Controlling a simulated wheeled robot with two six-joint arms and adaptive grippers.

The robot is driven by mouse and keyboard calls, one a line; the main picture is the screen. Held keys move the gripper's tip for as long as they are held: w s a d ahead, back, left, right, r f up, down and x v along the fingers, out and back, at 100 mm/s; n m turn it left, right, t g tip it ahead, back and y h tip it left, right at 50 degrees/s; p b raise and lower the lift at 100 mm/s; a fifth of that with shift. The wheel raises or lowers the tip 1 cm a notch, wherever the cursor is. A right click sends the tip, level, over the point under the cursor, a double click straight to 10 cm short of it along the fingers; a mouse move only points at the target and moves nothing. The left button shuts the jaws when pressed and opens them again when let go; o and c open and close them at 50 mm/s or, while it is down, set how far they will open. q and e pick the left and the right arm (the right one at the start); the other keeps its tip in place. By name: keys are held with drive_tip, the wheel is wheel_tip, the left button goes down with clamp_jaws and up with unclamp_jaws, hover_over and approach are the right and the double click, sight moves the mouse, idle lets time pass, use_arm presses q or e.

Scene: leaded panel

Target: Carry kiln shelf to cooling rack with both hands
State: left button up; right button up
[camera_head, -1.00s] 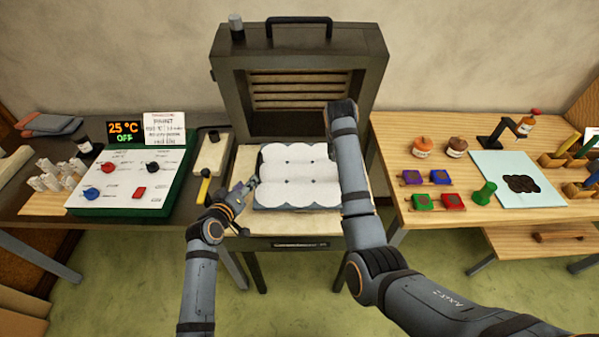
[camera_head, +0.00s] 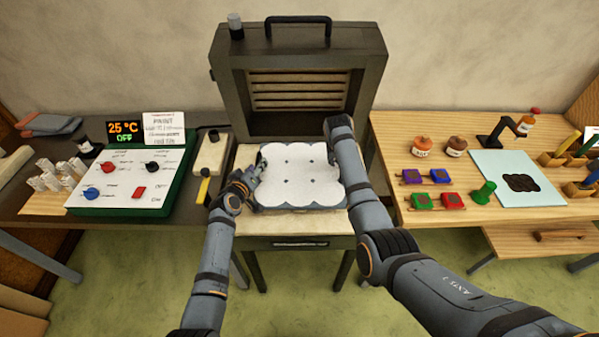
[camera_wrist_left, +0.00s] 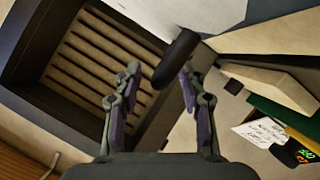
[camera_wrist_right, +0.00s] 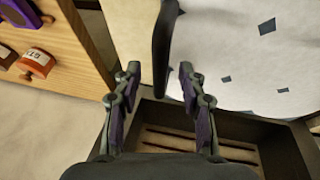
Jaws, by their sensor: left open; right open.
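The kiln shelf (camera_head: 298,181), a flat slab with white scalloped sheets on top, lies in front of the open kiln. My left gripper (camera_head: 250,178) is at its left edge. In the left wrist view the open left fingers (camera_wrist_left: 160,72) stand either side of a dark handle (camera_wrist_left: 178,57); contact cannot be told. In the right wrist view my open right fingers (camera_wrist_right: 159,72) stand either side of another dark handle (camera_wrist_right: 162,45), beside the shelf (camera_wrist_right: 235,55). The right forearm hides the right gripper in the head view. I cannot pick out a cooling rack.
The kiln (camera_head: 230,95) stands behind the shelf. A control box (camera_head: 130,185) and a yellow-handled tool (camera_head: 203,188) are on the left. The wooden table (camera_head: 405,150) on the right carries colored blocks, jars, a green spool (camera_head: 484,192) and a pale mat (camera_head: 492,165).

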use_arm(q)
drive_tip(key=shift+w+d+f, duration=0.15)
drive_tip(key=shift+w+f, duration=0.1)
drive_tip(key=shift+w, duration=0.4)
use_arm(e)
drive_tip(key=shift+w+d+f, duration=0.15)
drive_tip(key=shift+w+f, duration=0.1)
drive_tip(key=shift+f, duration=0.4)
use_arm(q)
drive_tip(key=shift+c, duration=0.4)
use_arm(e)
drive_tip(key=shift+c, duration=0.4)
use_arm(q)
clamp_jaws()
use_arm(e)
clamp_jaws()
